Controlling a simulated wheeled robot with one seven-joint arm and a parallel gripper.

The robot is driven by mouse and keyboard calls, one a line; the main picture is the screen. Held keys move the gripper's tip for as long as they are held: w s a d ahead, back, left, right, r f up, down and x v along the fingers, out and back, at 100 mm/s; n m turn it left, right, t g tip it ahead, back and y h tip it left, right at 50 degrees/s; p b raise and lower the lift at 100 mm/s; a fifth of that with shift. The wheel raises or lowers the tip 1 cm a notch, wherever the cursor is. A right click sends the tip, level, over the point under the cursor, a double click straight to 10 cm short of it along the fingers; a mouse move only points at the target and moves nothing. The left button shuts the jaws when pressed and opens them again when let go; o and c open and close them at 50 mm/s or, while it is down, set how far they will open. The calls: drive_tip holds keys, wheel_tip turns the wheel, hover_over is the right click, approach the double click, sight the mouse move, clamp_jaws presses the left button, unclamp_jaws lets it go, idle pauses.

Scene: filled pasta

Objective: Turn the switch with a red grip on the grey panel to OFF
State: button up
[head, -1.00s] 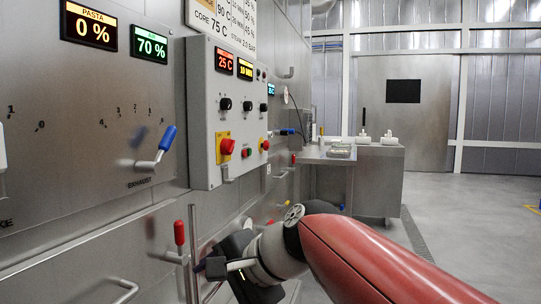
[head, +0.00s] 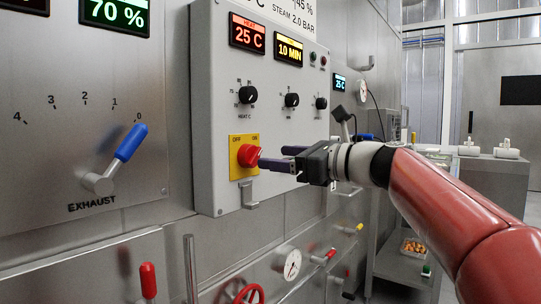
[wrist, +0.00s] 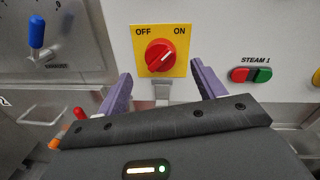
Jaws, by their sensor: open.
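The switch's red grip (head: 249,155) sits on a yellow plate (head: 236,141) low on the grey panel (head: 212,100). In the wrist view the red grip (wrist: 158,57) shows with OFF at upper left and ON at upper right of the plate (wrist: 142,36). The white mark on the grip slants up to the right, toward ON. My gripper (head: 272,157) is open and empty, pointing at the switch from the front. In the wrist view its purple fingers (wrist: 161,75) stand apart to the left and right, below the grip, not visibly touching it.
A metal bracket (head: 250,191) hangs just under the switch. Green and red STEAM 1 buttons (wrist: 251,75) sit to its right. A blue exhaust lever (head: 131,143) stands to the left, pointing at 0. Black knobs (head: 248,95) are above. Pipes and a red valve wheel (head: 249,294) lie below.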

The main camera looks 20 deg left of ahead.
sight(257, 156)
drive_tip(key=x, duration=0.5)
drive_tip(key=shift+w+a+p, duration=0.1)
drive_tip(key=shift+a+p, duration=0.2)
drive_tip(key=c, duration=1)
